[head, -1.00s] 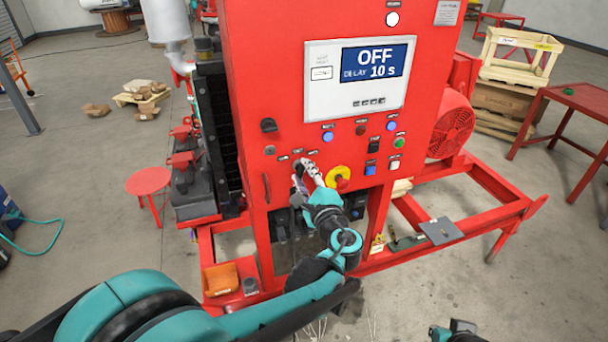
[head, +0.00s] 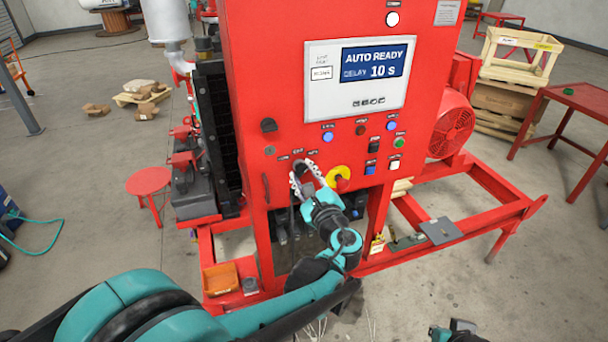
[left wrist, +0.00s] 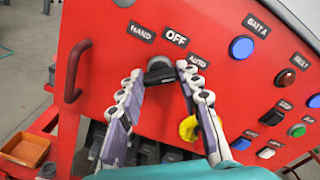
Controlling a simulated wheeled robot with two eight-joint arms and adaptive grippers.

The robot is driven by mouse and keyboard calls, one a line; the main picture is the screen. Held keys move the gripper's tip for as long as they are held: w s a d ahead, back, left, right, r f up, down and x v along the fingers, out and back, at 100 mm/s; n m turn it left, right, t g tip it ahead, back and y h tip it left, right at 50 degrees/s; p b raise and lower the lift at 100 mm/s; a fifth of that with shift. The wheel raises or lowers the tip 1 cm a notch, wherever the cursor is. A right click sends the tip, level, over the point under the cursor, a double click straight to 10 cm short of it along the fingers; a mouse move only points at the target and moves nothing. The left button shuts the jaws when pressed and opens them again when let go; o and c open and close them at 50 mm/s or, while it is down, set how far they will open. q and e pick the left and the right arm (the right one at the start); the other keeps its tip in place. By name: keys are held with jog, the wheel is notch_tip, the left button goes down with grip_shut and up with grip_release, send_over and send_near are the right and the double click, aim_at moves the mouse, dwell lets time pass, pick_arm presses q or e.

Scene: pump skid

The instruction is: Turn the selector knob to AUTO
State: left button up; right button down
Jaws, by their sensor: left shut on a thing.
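The black selector knob (left wrist: 159,70) sits on the red panel below the labels HAND, OFF and AUTO in the left wrist view. My left gripper (left wrist: 161,76) has a finger on each side of the knob and is shut on it. In the head view the left gripper (head: 303,175) is at the panel front, and its fingers mostly hide the knob. The display (head: 374,64) above reads AUTO READY, DELAY 10 s. The knob's exact pointing is hard to make out. Of my right arm, only a teal and black part shows at the bottom right edge of the head view.
A yellow-ringed red button (head: 341,179) is close to the right of my left gripper. Several lamps and buttons, such as a blue lamp (left wrist: 242,48), lie farther right. A red handle (left wrist: 76,70) sticks out to the left. An orange bin (head: 220,279) rests on the lower frame.

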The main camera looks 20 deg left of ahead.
pick_arm(q)
jog(key=o, duration=1.2)
jog(key=shift+c, duration=0.2)
jog(key=v, duration=1.2)
